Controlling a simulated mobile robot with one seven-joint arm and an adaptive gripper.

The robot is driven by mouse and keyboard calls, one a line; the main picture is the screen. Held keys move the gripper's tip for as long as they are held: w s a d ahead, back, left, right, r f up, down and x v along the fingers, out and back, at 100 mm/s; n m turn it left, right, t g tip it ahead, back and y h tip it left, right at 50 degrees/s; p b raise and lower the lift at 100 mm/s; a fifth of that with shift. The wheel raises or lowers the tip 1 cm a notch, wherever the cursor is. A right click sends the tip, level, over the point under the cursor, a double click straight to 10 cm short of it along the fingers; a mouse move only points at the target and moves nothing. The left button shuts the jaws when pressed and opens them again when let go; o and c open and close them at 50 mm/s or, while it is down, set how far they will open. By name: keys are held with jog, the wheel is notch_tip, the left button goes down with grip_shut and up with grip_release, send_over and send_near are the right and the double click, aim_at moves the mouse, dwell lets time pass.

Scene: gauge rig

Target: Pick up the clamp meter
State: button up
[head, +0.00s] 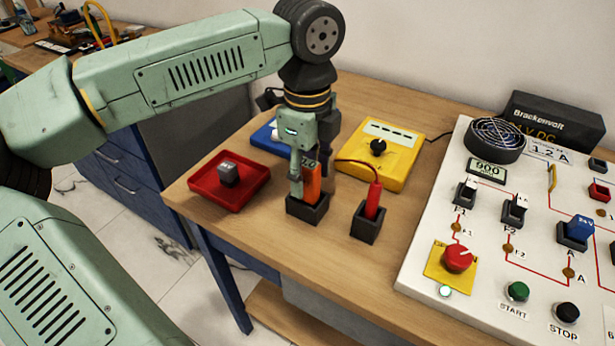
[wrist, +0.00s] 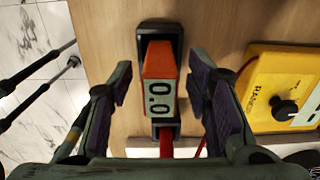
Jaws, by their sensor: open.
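The clamp meter (head: 314,184) is an orange and grey body standing upright in a black holder (head: 308,211) near the table's front edge. In the wrist view the clamp meter (wrist: 157,65) shows from above, its grey end with two dark round marks facing me, inside the dark holder (wrist: 172,32). My gripper (head: 309,172) is open around the top of the clamp meter. In the wrist view its two fingers (wrist: 158,84) stand left and right of the clamp meter, with a gap on each side. One finger hides part of the clamp meter in the head view.
A red probe (head: 373,201) stands in another black holder (head: 369,226) just right, cabled to a yellow meter (head: 378,152) behind. A white switch panel (head: 420,262) fills the right.

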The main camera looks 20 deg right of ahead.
jog(key=shift+f, duration=0.45)
grip_shut()
dwell(0.4)
